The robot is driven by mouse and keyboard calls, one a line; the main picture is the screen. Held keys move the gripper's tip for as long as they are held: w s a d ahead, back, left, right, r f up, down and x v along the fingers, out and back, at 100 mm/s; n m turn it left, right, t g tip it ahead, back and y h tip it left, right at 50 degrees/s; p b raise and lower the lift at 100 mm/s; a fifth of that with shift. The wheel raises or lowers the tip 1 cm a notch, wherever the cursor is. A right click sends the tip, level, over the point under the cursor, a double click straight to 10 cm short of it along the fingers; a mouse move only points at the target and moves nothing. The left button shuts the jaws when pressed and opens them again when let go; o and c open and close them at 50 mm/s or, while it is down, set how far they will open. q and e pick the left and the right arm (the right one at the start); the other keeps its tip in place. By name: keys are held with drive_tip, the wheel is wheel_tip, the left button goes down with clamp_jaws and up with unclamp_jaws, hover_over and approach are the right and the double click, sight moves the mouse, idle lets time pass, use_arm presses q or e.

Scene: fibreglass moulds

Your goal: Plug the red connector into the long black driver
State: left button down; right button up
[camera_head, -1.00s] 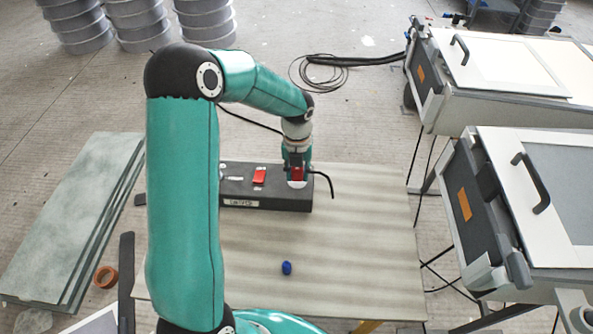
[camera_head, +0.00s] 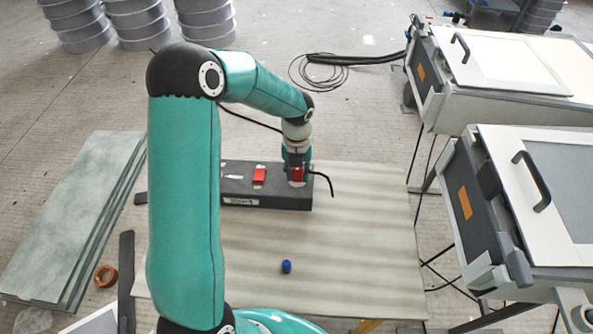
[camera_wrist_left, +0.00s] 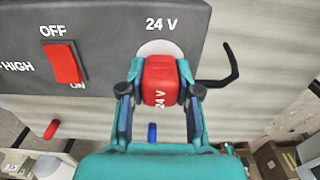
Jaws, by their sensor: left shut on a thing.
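The long black driver (camera_head: 280,192) lies flat on the table, with a red switch (camera_head: 259,175) marked OFF and ON near its middle. In the left wrist view the driver (camera_wrist_left: 110,40) shows the label "24 V" beside a pale round patch (camera_wrist_left: 158,47). My left gripper (camera_head: 297,172) is at the right end of the driver. It is shut on the red connector (camera_wrist_left: 160,80), one finger on each side. The connector overlaps the pale patch; how deep it sits is hidden. My right gripper is not in view.
A short black cable (camera_head: 326,180) curves out beyond the driver's right end. A small blue object (camera_head: 287,267) stands on the pale table (camera_head: 350,240), which is otherwise clear in front. Grey machines with handles (camera_head: 530,190) stand to the right.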

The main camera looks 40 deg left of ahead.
use_arm(q)
drive_tip(key=shift+f, duration=0.15)
drive_tip(key=c, duration=0.7)
unclamp_jaws()
drive_tip(key=shift+c, duration=0.2)
wheel_tip(320, 180, up, 12)
